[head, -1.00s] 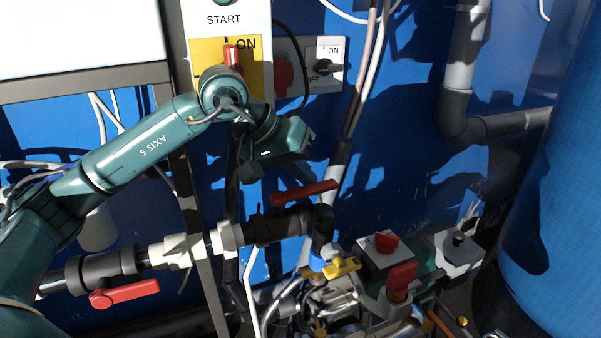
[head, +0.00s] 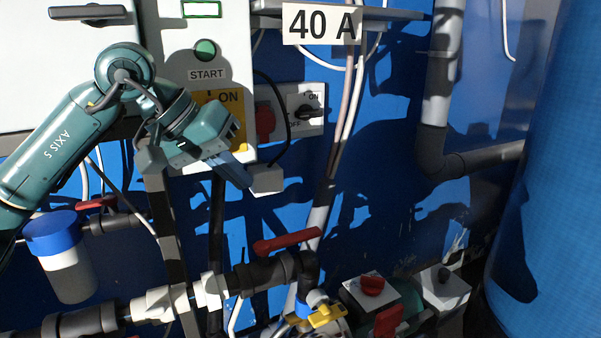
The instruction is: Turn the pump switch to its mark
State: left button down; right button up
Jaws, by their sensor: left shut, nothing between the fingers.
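A grey switch box (head: 313,121) with a small black rotary knob (head: 308,110) is on the blue wall, with ON printed above the knob and OFF to its lower left. The knob's exact angle is too small to tell. A red knob (head: 371,285) also sits on a white-topped box low at the pump; no label says which is the pump switch. My left gripper (head: 266,181) is shut and empty, below and left of the grey switch box, apart from both knobs in the picture. My right gripper is not in view.
A panel with a green START button (head: 205,50) and a yellow ON plate (head: 232,112) is partly behind my left arm. A black cable (head: 284,135) hangs beside the switch box. A red-handled valve (head: 287,241) and pipes lie below.

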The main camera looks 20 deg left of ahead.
aim_at(371, 285)
jog(key=k+l, duration=0.7)
jog(key=k, duration=0.2)
